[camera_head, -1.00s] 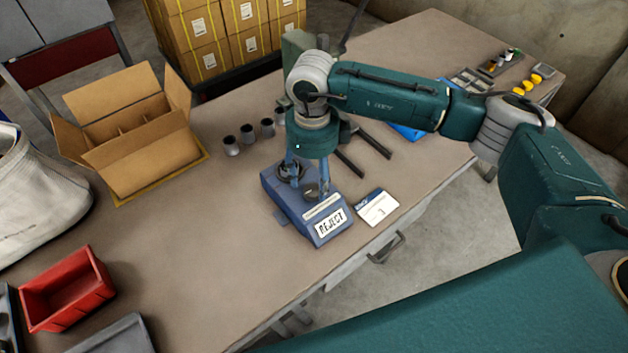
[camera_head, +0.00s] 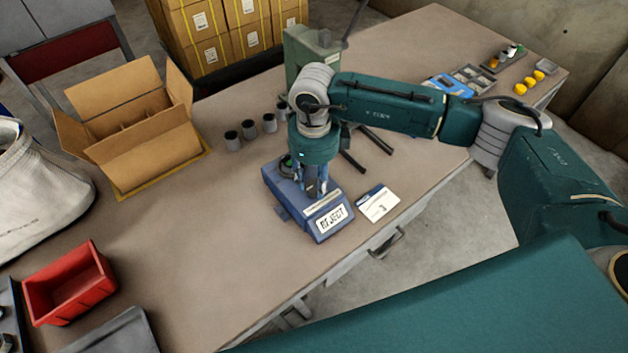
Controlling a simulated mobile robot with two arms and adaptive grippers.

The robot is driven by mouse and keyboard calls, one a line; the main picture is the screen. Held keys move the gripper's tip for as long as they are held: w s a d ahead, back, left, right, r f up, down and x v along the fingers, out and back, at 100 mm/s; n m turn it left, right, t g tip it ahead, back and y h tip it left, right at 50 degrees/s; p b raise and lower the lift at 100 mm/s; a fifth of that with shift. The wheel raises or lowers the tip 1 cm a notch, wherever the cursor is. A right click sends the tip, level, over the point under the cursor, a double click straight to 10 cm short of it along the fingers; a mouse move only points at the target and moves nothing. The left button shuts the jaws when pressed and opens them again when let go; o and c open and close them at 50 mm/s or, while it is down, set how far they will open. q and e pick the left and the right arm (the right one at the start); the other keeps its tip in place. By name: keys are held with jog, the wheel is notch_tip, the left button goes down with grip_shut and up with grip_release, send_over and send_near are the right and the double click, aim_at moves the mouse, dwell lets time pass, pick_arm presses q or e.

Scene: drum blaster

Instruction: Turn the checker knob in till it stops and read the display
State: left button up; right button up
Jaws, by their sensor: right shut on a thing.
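The blue checker (camera_head: 283,200) stands on the bench below my right arm. Its white display (camera_head: 332,217) faces the front and appears to read REJECT. My right gripper (camera_head: 318,190) points down over the checker's top, its fingers shut on the small dark checker knob (camera_head: 317,187) just behind the display. The fingers and wrist hide part of the knob and the checker's top. A small green patch shows on the checker's top beside the wrist. My left gripper is not in view.
A white card (camera_head: 377,204) lies right of the checker. Several grey cylinders (camera_head: 250,131) stand behind it. An open cardboard box (camera_head: 142,135) and a red bin (camera_head: 70,284) are at left. Yellow parts (camera_head: 530,82) lie at the far right. The bench's front middle is clear.

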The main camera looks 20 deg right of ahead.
aim_at(314, 185)
jog(key=n+b, duration=0.1)
jog(key=b, duration=0.1)
jog(key=n+b, duration=0.2)
jog(key=shift+f, duration=0.3)
jog(key=shift+r+n+b, duration=0.2)
jog(key=shift+n+b, duration=0.15)
jog(key=shift+n, duration=0.15)
jog(key=shift+r, duration=0.15)
jog(key=o, duration=1.1)
jog(key=shift+o, duration=0.2)
jog(key=shift+r, duration=0.15)
notch_tip(314, 185, up, 12)
